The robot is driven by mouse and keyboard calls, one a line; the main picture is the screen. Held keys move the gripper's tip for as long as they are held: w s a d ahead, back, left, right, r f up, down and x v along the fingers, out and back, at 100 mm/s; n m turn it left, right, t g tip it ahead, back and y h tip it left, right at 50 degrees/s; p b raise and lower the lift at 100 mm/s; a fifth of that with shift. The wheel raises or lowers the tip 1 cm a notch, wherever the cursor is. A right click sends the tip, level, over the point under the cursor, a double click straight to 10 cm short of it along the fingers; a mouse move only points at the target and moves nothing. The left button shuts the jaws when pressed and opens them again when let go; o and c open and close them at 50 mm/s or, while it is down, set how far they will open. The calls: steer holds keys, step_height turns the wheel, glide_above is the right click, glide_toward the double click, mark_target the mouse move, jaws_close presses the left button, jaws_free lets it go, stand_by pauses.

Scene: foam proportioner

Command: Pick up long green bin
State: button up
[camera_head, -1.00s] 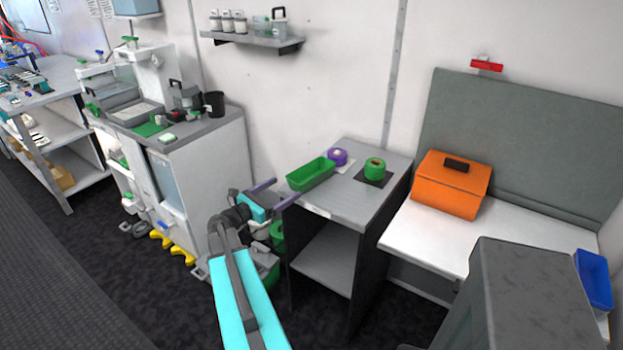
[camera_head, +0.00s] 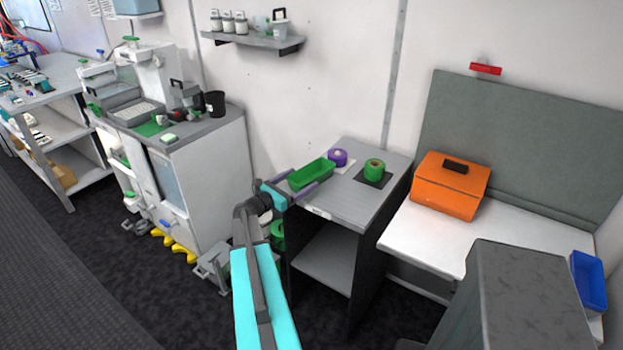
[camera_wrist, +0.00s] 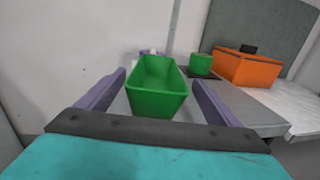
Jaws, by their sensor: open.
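The long green bin (camera_head: 312,174) sits upright on the left part of the small grey table. It is an open-topped, narrow trough. My gripper (camera_head: 304,178) is at the table's left edge with its purple fingers spread, one on each side of the bin. In the wrist view the bin (camera_wrist: 157,88) stands between the two fingers (camera_wrist: 155,92), with a gap visible on both sides. The fingers do not appear to touch it. The bin is empty as far as I can see.
A purple roll (camera_head: 338,158) stands just behind the bin, and a green roll (camera_head: 374,170) on a dark pad is to its right. An orange box (camera_head: 451,185) is on the white table at right. The grey table's (camera_head: 345,208) front is clear.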

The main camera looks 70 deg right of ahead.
mark_target(305, 175)
steer(key=shift+d, duration=0.1)
steer(key=shift+s+d+r+p, duration=0.1)
steer(key=shift+s+d+p, duration=0.05)
steer(key=shift+d+p, duration=0.45)
steer(key=p+x, duration=0.1)
steer(key=x, duration=0.1)
steer(key=shift+d, duration=0.3)
steer(key=shift+s+d+p, duration=0.3)
steer(key=shift+s+d, duration=0.05)
steer(key=shift+d, duration=0.2)
steer(key=c, duration=1.1)
